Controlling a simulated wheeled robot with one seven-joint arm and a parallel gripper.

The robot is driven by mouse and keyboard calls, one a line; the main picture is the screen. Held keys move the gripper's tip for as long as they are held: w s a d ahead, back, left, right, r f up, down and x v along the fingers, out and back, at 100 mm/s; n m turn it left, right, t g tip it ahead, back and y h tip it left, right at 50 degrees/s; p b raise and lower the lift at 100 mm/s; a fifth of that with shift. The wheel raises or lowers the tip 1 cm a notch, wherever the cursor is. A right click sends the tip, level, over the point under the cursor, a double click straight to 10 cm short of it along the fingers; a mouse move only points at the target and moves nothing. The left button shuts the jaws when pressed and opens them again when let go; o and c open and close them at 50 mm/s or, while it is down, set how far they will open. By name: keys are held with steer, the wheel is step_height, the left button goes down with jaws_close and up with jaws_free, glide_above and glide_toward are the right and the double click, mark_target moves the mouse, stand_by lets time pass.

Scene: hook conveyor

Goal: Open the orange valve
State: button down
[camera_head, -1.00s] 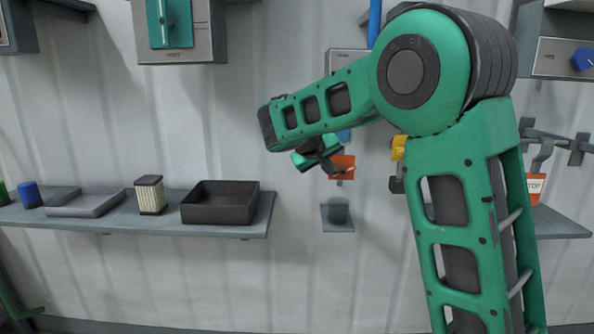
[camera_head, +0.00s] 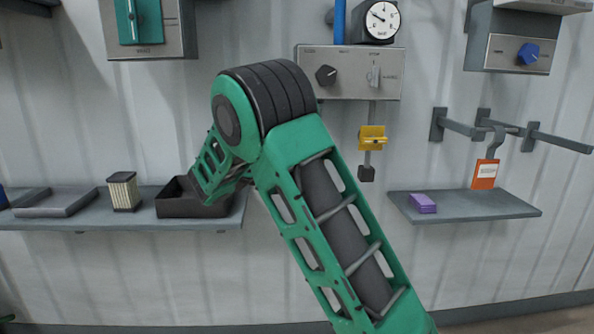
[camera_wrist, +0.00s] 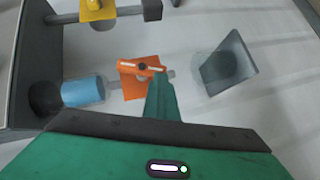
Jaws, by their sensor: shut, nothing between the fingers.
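The orange valve (camera_wrist: 130,88) shows in the wrist view, just beyond my fingertips and slightly left of them. It is a square orange plate with an orange bar handle (camera_wrist: 140,66) across its upper part, around a dark centre. My gripper (camera_wrist: 162,78) is shut and empty. The tips of its green fingers overlap the right end of the handle in the picture; I cannot tell whether they touch it. In the head view my arm hides the orange valve and my gripper.
In the wrist view, a blue cylinder (camera_wrist: 83,91) is left of the valve and a grey plate (camera_wrist: 240,58) with a clear cup is right. A yellow valve (camera_head: 372,138) hangs below a grey control box (camera_head: 350,85). Shelves (camera_head: 470,213) stand at both sides.

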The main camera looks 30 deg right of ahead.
steer(key=shift+s+d+f, duration=0.1)
steer(key=shift+d+f, duration=0.15)
steer(key=shift+f, duration=0.2)
stand_by(1.1)
steer(key=s+a+r, duration=0.1)
steer(key=a, duration=1.2)
steer(key=shift+a, duration=0.1)
